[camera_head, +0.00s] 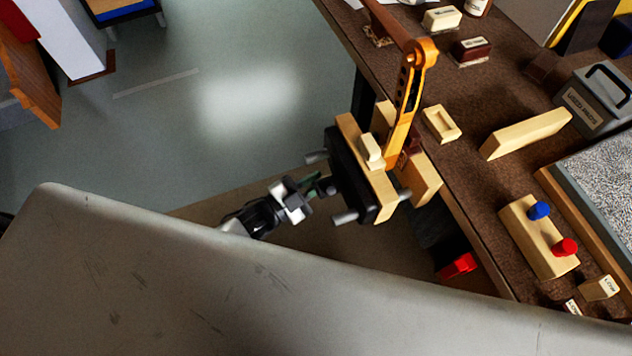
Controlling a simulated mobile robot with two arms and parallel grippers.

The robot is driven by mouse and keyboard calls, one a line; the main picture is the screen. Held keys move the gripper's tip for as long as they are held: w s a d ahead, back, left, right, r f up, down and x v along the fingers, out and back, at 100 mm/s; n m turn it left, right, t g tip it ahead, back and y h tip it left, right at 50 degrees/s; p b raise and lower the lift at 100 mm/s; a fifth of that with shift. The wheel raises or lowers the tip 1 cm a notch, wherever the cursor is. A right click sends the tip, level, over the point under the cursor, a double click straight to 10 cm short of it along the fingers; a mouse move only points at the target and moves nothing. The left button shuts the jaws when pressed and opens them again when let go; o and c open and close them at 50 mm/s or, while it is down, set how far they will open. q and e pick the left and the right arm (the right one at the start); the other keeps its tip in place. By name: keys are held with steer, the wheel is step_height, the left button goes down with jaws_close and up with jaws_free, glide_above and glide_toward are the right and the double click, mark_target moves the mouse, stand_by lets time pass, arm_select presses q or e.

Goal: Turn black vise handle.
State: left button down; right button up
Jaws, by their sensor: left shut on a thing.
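A vise with a black body and wooden jaws (372,170) is fixed to the near left edge of the brown bench. My left gripper (312,188) is beside the black front plate of the vise (347,180). It is shut at the vise's front, where the handle would be; the black handle is mostly hidden by the fingers, so its angle cannot be told. My right gripper is not in view.
On the bench (480,190) are a small wooden tray (441,124), a wood block (526,133), a grey toolbox (598,98) and a block with blue and red knobs (538,236). A large grey surface fills the foreground. Open floor (230,110) lies left of the vise.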

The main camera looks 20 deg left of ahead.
arm_select(q)
steer(key=shift+a+f, duration=0.1)
steer(key=c, duration=1.2)
jaws_free()
steer(key=shift+s, duration=0.1)
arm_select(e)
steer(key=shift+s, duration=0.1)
arm_select(q)
steer(key=shift+o, duration=0.2)
steer(key=shift+s, duration=0.1)
steer(key=v, duration=1)
steer(key=shift+s+a, duration=0.2)
steer(key=shift+a, duration=0.1)
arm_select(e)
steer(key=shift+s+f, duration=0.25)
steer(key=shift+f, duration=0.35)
